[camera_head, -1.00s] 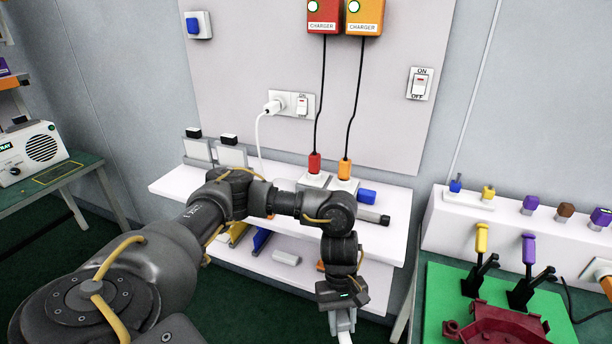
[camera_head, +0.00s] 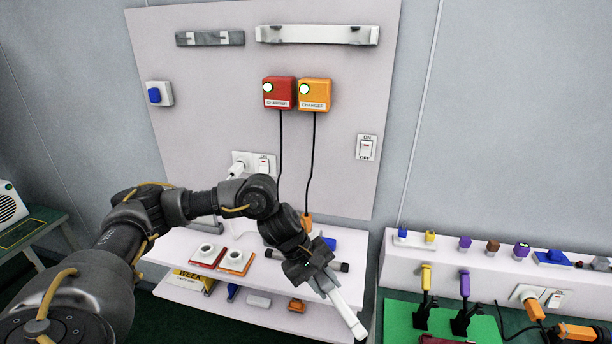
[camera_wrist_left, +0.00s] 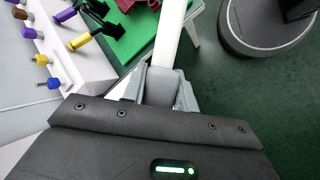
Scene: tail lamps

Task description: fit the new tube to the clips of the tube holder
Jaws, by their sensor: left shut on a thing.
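The new tube (camera_head: 347,312) is a long white bar, held tilted in front of the shelf's right end. My left gripper (camera_head: 322,279) is shut on it near its upper end. In the left wrist view the tube (camera_wrist_left: 170,35) runs away from the shut fingers (camera_wrist_left: 163,88). High on the wall panel hangs a long white holder (camera_head: 317,35) with a raised clip-like piece at each end. A shorter grey bar (camera_head: 210,39) with two white pieces hangs left of it. I cannot tell for sure which is the tube holder. My right gripper is out of view.
Red (camera_head: 278,93) and orange (camera_head: 314,94) chargers hang below the white holder, with cords down to the shelf. A wall switch (camera_head: 367,147) is at right. The white shelf (camera_head: 160,245) holds small items. A green board (camera_head: 400,325) with tools stands at right.

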